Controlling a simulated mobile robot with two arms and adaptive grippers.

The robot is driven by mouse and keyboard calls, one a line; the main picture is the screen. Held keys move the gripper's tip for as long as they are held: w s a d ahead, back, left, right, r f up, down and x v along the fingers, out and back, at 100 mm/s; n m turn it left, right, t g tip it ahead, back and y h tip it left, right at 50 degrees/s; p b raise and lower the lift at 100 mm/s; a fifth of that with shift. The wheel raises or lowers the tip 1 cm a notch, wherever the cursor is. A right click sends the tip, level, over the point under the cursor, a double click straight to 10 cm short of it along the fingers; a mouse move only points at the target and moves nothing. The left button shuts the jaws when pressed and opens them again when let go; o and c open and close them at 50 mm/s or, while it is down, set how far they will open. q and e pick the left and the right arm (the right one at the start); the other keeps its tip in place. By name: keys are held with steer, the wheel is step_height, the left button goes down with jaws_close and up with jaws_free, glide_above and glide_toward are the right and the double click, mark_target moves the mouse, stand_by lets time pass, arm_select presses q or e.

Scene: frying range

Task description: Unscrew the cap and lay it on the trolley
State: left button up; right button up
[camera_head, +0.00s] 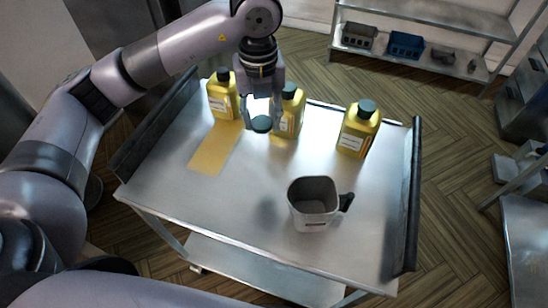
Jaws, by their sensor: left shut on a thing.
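My left gripper (262,115) points down over the trolley, its fingers closed around a dark green cap (261,125). The cap is low, in front of the bottles; I cannot tell whether it touches the trolley top (245,190). A yellow bottle (291,112) stands just right of the gripper, partly hidden by it, with a dark top showing. Another yellow bottle (222,100) with a dark cap stands to the left, and a third yellow bottle (357,132) with a dark green cap to the right. My right gripper is out of view.
A grey jug (313,208) with a black handle stands at the front right of the trolley. A yellow patch (213,150) lies on the left. Bare metal is free at the front left and centre. Black rails (408,220) edge the sides. A shelf (420,65) with bins stands behind.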

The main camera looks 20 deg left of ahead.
arm_select(q)
steer(key=n, duration=0.2)
steer(key=w+r+n, duration=0.1)
steer(key=n, duration=0.4)
steer(key=shift+w+d+r+n, duration=0.15)
steer(key=shift+d+r+n, duration=0.05)
steer(key=shift+d+n, duration=0.2)
steer(key=n, duration=0.4)
steer(key=shift+w+d+r, duration=0.15)
steer(key=shift+w+r, duration=0.1)
steer(key=shift+r, duration=0.05)
steer(key=shift+f, duration=0.2)
step_height(320, 180, down, 8)
steer(key=p, duration=0.2)
glide_above(270, 168)
step_height(270, 168, down, 6)
steer(key=shift+f, duration=0.2)
step_height(270, 168, down, 5)
steer(key=shift+r+p, duration=0.15)
steer(key=shift+p, duration=0.15)
steer(key=shift+f, duration=0.25)
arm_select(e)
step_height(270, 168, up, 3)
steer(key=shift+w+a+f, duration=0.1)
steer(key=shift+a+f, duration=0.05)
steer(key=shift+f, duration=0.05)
